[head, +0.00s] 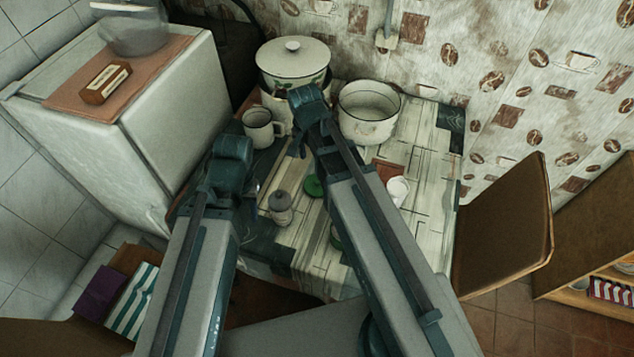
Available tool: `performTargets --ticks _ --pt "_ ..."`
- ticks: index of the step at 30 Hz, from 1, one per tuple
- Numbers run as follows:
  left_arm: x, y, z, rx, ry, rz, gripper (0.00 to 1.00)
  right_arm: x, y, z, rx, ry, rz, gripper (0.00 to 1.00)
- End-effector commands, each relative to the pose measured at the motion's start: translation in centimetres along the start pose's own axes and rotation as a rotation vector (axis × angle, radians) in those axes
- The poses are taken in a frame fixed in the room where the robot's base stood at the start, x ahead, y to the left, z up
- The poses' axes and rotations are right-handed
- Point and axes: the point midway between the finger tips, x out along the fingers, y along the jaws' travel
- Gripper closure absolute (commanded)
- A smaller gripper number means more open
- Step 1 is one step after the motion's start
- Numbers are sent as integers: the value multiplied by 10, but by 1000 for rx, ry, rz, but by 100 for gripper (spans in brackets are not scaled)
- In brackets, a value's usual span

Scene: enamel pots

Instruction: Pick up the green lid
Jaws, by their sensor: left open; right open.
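The green lid (313,187) lies on the patterned tabletop, just left of my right forearm, which seems to cover part of it. My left gripper (231,152) is open and empty, left of the lid and near the white mug (259,127). My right gripper (307,105) is open, above the back of the table between the lidded pot and the open pot. It is apart from the lid in the picture. Its fingertips are hard to make out.
A lidded enamel pot (292,66) and an open white pot (368,112) stand at the back. A grey jar (280,208) stands near the lid, and a white cup (398,190) stands to the right. A chair (505,228) flanks the table (425,231). The table's right part is mostly clear.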

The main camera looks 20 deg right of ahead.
Motion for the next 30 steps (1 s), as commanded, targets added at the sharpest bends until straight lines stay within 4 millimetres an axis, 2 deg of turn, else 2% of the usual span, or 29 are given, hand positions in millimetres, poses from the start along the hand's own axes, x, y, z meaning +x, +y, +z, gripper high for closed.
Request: performTargets --ticks 18,30 --pt "79 8 -5 0 0 0 50 80 0 0 -2 0 0 36" --pt "88 8 -6 0 0 0 50 90 0 -2 -1 0 0 36"
